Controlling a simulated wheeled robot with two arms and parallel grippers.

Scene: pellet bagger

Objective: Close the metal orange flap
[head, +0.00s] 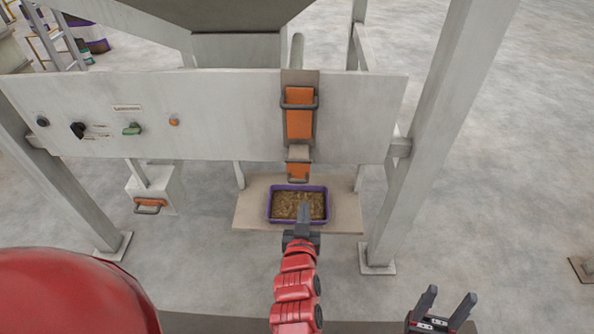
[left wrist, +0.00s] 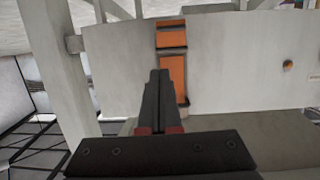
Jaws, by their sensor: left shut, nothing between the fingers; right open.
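An orange metal flap with a grey handle bar (head: 299,123) is on the front of the grey panel. A shorter orange piece with a handle (head: 298,171) hangs just below it, over the tray. Orange parts also show in the left wrist view (left wrist: 173,74), beyond my fingertips. My left gripper (head: 304,209) is shut and empty, in front of and below the orange pieces, and overlaps the tray in the picture. Its closed fingers also show in the left wrist view (left wrist: 159,75). My right gripper (head: 443,299) is open and empty at the lower right, away from the panel.
A purple tray of brown pellets (head: 270,207) sits on a beige shelf (head: 345,212) under the chute. The panel (head: 220,120) carries knobs and an orange button (head: 174,122). A box with an orange handle (head: 149,205) is at left. Grey posts (head: 440,130) flank the area.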

